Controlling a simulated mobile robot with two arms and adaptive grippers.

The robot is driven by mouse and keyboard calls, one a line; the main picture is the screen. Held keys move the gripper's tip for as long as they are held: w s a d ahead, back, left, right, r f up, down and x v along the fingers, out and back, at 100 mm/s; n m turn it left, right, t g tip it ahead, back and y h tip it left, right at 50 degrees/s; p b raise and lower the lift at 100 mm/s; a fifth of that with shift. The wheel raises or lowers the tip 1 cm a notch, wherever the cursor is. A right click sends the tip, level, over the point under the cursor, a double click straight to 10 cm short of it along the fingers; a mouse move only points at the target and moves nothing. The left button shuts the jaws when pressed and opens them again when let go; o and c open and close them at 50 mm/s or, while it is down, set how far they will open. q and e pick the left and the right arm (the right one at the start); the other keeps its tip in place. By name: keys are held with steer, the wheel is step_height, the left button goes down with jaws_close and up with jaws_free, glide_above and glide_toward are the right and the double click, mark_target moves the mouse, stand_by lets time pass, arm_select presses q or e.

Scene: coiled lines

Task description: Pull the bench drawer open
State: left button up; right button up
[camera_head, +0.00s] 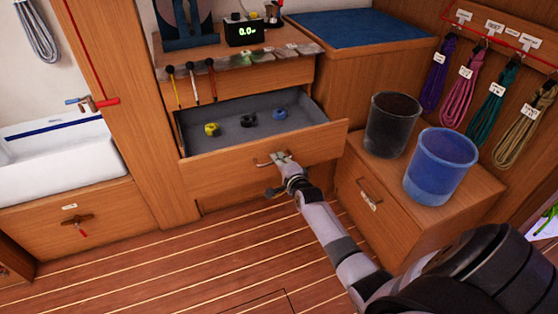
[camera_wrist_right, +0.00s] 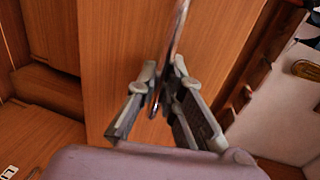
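The bench drawer (camera_head: 220,172) stands pulled well out of the bench in the head view, its grey inside showing. Its metal handle (camera_head: 265,163) is on the front panel and also shows as a bar in the right wrist view (camera_wrist_right: 180,25). My right gripper (camera_head: 280,158) is at the handle. In the wrist view its fingers (camera_wrist_right: 163,80) lie on both sides of the bar and appear closed on it. Inside the drawer lie a small yellow item (camera_head: 212,129), a black one (camera_head: 249,120) and a blue one (camera_head: 280,114). My left gripper is not in view.
A black bucket (camera_head: 392,125) and a blue bucket (camera_head: 440,168) stand on a low wooden cabinet (camera_head: 420,220) right of the drawer. Coiled lines (camera_head: 457,90) hang on the right wall. A sink (camera_head: 60,155) is at the left. The plank floor (camera_head: 170,270) in front is clear.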

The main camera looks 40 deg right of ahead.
steer(key=shift+o, duration=1.1)
steer(key=v, duration=1.2)
steer(key=shift+f, duration=0.1)
